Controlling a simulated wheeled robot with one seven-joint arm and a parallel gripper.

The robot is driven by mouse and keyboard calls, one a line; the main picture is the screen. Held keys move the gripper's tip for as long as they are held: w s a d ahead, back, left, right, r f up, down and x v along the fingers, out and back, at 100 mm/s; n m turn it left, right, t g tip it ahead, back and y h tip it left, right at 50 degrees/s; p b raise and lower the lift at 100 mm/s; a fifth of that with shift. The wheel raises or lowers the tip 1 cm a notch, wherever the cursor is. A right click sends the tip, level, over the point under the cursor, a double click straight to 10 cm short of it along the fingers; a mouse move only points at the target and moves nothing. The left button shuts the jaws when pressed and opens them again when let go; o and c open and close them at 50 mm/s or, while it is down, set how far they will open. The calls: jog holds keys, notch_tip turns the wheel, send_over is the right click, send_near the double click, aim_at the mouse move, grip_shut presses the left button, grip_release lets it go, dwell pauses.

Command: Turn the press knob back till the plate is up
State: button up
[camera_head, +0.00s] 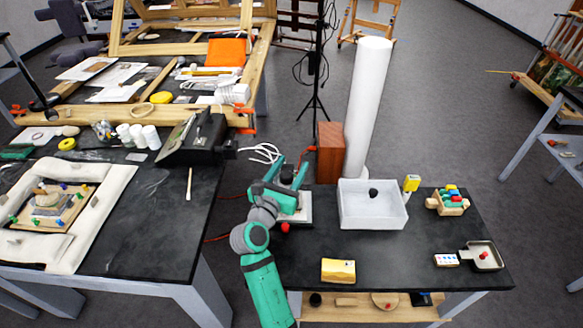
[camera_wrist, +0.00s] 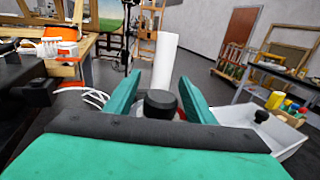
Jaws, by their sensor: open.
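The press (camera_head: 299,212) stands at the left end of the small dark table, a pale block largely hidden behind my arm. Its black round knob (camera_wrist: 160,102) shows in the wrist view between my two teal fingers; in the head view it is a dark spot (camera_head: 287,173) among them. My gripper (camera_head: 285,170) is over the press with its jaws open, one finger on each side of the knob; it also shows in the wrist view (camera_wrist: 160,86). I cannot tell whether either finger touches the knob. The plate's height is hidden.
A white tray (camera_head: 372,220) with a dark knob-like piece stands right of the press. A reddish-brown box (camera_head: 330,152) and a tall white cylinder (camera_head: 368,105) stand behind. A red ball (camera_head: 285,228) is at the press front. A yellow block (camera_head: 338,270) lies near the front edge.

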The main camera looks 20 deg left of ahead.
jog(key=shift+d, duration=0.1)
jog(key=c, duration=1.1)
